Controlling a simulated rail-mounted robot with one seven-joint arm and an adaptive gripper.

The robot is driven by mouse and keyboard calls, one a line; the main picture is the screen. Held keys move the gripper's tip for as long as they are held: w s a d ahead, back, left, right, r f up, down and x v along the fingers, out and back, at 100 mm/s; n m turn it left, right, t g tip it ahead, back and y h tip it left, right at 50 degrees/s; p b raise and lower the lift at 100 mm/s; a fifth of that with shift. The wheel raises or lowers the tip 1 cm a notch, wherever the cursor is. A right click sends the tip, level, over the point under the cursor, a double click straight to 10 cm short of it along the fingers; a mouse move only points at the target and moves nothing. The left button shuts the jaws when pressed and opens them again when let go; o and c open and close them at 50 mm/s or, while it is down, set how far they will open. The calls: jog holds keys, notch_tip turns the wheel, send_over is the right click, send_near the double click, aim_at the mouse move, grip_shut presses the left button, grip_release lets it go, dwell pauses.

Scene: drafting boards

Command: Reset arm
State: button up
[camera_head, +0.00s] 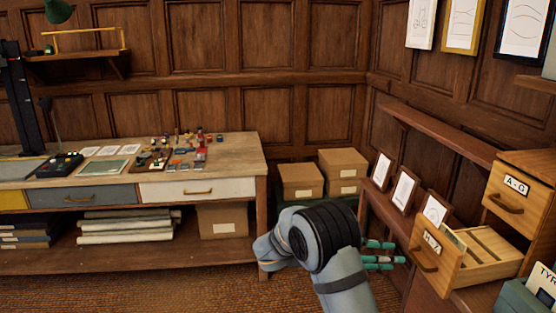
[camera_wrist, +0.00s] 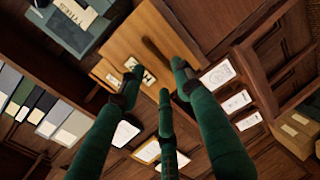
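My gripper (camera_head: 388,253) is in front of the lower wooden drawer, at the left of its front. Its green fingers are spread apart with nothing between them, and they also show in the wrist view (camera_wrist: 160,82).
The upper drawer (camera_head: 517,190), labelled A-G, is shut. Small framed pictures (camera_head: 405,190) stand on the ledge behind my gripper. A long worktable (camera_head: 235,155) with small items is at left. Cardboard boxes (camera_head: 301,181) are stacked at the back. Carpet between is open.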

jog(key=x, duration=0.7)
jog(key=shift+d+f, duration=0.15)
jog(key=shift+d, duration=0.3)
jog(key=shift+a, duration=0.4)
send_near(416, 258)
jog(key=shift+x, duration=0.9)
